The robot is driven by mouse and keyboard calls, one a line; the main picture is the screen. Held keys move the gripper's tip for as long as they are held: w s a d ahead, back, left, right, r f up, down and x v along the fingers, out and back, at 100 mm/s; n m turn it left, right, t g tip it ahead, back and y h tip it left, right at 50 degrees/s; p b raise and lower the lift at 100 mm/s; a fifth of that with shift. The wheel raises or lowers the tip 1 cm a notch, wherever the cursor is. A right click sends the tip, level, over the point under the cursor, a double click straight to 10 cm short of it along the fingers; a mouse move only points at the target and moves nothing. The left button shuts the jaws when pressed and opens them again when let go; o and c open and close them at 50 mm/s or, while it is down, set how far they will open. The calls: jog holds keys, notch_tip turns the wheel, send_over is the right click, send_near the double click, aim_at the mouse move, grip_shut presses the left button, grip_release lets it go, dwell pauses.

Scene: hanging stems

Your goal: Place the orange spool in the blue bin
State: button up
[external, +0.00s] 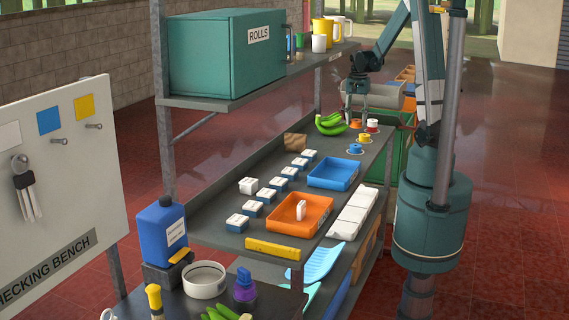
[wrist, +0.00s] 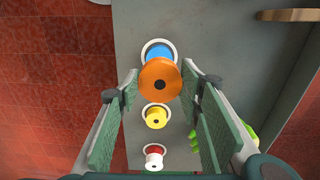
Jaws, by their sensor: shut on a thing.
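The orange spool (wrist: 160,80) is between my fingertips in the wrist view, its round face towards the camera. My gripper (wrist: 159,84) is shut on it. It looks larger and nearer than the other spools, so it seems held above the bench. The blue bin (external: 335,185) is a shallow tray on the bench, nearer the camera than my gripper. It looks empty and is outside the wrist view.
Blue (wrist: 158,50), yellow (wrist: 155,116) and red (wrist: 153,156) spools stand on white rings. Bananas (external: 331,125) lie beside them. A shelf (external: 240,92) overhangs the bench's left side.

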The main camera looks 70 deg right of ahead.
jog(key=a+f+n+b, duration=0.2)
jog(key=a+n, duration=0.8)
jog(key=a, duration=2.4)
jog(key=shift+s+a+f+n+b, duration=0.25)
jog(key=shift+s+n+b, duration=0.2)
jog(key=shift+b, duration=0.3)
send_over(336, 177)
jog(key=shift+a+f+b, duration=0.2)
jog(key=shift+f+b, duration=0.25)
jog(key=shift+f, duration=2.65)
jog(key=shift+f, duration=0.1)
jog(key=shift+f+b, duration=0.35)
jog(key=shift+f, duration=1.4)
jog(key=shift+f, duration=0.15)
